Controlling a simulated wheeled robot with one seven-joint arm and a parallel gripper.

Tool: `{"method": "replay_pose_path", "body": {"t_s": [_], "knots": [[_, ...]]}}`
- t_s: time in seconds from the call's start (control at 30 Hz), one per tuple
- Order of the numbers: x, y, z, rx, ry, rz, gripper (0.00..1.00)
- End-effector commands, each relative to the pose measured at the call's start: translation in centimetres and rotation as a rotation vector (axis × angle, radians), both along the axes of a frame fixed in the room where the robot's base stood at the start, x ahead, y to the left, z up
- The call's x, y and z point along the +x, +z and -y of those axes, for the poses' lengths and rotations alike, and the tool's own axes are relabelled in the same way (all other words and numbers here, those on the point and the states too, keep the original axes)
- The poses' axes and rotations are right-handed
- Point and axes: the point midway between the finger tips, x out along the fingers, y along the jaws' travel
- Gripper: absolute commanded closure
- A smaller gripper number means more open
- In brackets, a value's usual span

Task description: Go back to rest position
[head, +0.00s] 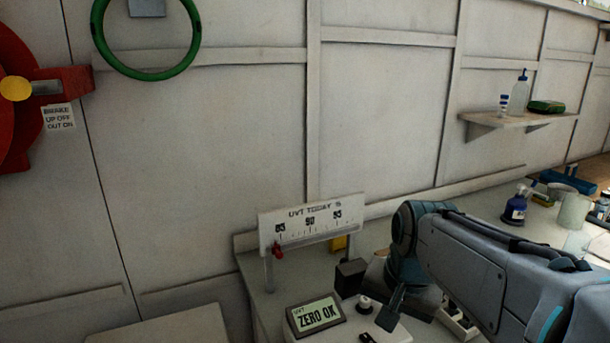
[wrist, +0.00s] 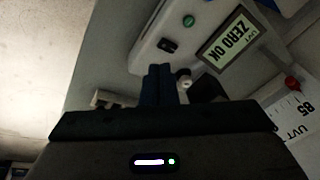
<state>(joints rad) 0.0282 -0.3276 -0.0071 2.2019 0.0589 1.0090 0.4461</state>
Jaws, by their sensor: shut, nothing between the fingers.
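My gripper (head: 388,317) is at the lower middle right of the head view, at the end of my grey arm. In the wrist view its dark fingers (wrist: 159,86) are together with nothing between them. They appear in front of a pale instrument (wrist: 150,48); the gap to it cannot be judged. The instrument's display (head: 316,315) reads "ZERO OK" and also shows in the wrist view (wrist: 226,46). A small white knob (head: 366,304) is beside the display, partly behind the fingers in the wrist view.
A "UVT TODAY %" scale (head: 312,221) with a red pointer (head: 278,251) stands behind the display. A black box (head: 350,277) is close to my gripper. A blue spray bottle (head: 516,204) stands on the right bench. A shelf (head: 520,118) holds bottles. A green ring (head: 147,76) hangs upper left.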

Motion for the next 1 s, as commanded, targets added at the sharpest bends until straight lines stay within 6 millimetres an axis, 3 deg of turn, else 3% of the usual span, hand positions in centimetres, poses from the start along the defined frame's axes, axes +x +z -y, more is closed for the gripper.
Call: {"method": "replay_pose_path", "body": {"t_s": [0.1, 0.3, 1.0], "knots": [[-3.9, -2.9, -0.1, -0.079, 0.215, 0.005, 1.0], [-7.4, -5.8, -0.1, -0.158, 0.439, 0.006, 1.0], [-7.9, -6.3, -0.1, -0.17, 0.477, 0.005, 1.0]]}}
